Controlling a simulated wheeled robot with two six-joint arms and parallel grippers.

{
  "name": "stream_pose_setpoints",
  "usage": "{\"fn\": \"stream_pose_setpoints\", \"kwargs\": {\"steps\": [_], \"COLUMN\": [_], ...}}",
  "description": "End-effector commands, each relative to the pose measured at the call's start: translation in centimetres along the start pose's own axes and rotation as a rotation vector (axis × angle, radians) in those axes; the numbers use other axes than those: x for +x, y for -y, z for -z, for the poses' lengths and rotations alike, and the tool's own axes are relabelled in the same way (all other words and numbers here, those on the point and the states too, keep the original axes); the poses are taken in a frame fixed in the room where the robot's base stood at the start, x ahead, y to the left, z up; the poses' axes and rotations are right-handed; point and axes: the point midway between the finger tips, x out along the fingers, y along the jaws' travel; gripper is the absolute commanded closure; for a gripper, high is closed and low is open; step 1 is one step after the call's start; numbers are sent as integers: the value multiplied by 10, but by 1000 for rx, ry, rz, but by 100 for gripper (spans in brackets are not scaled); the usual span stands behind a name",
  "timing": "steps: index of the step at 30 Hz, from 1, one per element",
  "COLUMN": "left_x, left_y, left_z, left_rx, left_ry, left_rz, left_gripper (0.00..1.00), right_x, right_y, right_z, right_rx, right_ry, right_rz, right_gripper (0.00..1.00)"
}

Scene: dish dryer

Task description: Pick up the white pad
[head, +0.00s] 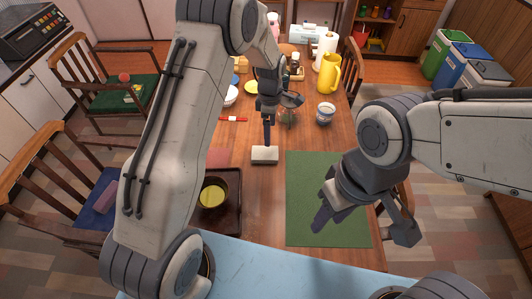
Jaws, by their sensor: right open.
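The white pad (265,156) is a small pale block lying flat on the wooden table, just left of the green mat (300,225). My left gripper (268,135) points down over the pad, with a dark finger reaching its back edge. I cannot tell whether it touches the pad or how far its jaws are apart. My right gripper (362,224) is open and empty, with its fingers spread over the right part of the green mat.
A blue-and-white cup (325,113), yellow pitcher (329,73) and paper roll (325,47) stand farther back. A red utensil (232,119) lies behind the pad. Chairs flank the table.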

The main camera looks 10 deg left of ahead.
Motion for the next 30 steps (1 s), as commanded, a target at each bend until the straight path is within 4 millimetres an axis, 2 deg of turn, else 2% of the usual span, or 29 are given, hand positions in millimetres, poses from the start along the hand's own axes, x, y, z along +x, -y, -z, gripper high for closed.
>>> {"fn": "stream_pose_setpoints", "kwargs": {"steps": [1,6,12,20,27,30], "left_x": [12,35,66,87,122,129], "left_y": [-7,-15,-15,-13,-11,-12], "left_z": [9,19,19,19,19,19], "left_rx": [-69,-176,-179,-177,-176,-176], "left_ry": [-2,-6,-6,-5,-5,-5], "left_rz": [4,6,6,6,5,4], "left_gripper": [0,0,0,0,0,0], "right_x": [0,-2,-6,-11,-20,-21], "right_y": [0,0,0,1,2,2], "right_z": [0,0,0,0,1,1], "right_rx": [0,0,0,0,0,0], "right_ry": [0,0,0,0,0,0], "right_rz": [0,0,0,0,0,0], "right_gripper": [57,57,57,57,57,57]}}
